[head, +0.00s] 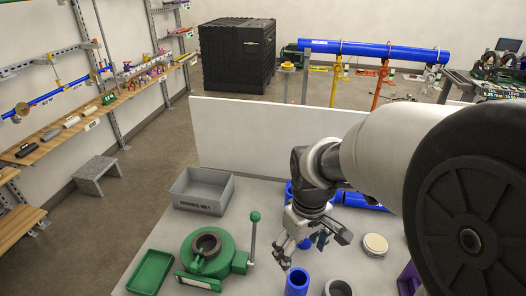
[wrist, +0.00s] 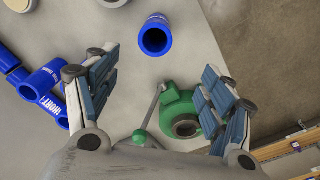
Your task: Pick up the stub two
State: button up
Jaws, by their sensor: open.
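A short blue pipe stub (head: 297,284) stands upright near the front edge of the head view. It also shows at the top middle of the wrist view (wrist: 155,38), its open end facing the camera. No mark tells me which stub is number two. More blue pipe pieces (head: 359,200) lie behind my gripper; some with white lettering show at the left of the wrist view (wrist: 42,82). My gripper (head: 314,248) is open and empty above the table, fingers spread wide. In the wrist view (wrist: 157,68), the upright stub is beyond the fingertips, apart from them.
A green machine (head: 208,252) with a grey ring and upright lever stands left of my gripper. A grey bin (head: 203,191), a green tray (head: 150,272), a pale round disc (head: 375,243) and a grey ring (head: 339,287) are on the table. A white panel (head: 240,135) borders its back.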

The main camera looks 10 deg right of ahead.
aim_at(296, 278)
jog(key=f+b, duration=0.1)
jog(key=f, duration=0.3)
jog(key=f+b, duration=0.1)
jog(key=f, duration=0.3)
jog(key=f+b, duration=0.1)
jog(key=f, duration=0.4)
jog(key=shift+w+d, duration=0.1)
jog(key=shift+w, duration=0.25)
jog(key=shift+d+f+b, duration=0.2)
jog(key=shift+f+b, duration=0.2)
jog(key=shift+f, duration=0.9)
jog(key=shift+d+f+b, duration=0.15)
jog(key=shift+f+b, duration=0.2)
jog(key=shift+f, duration=0.95)
jog(key=c, duration=1.2)
jog(key=shift+c, duration=0.4)
jog(key=shift+r, duration=0.15)
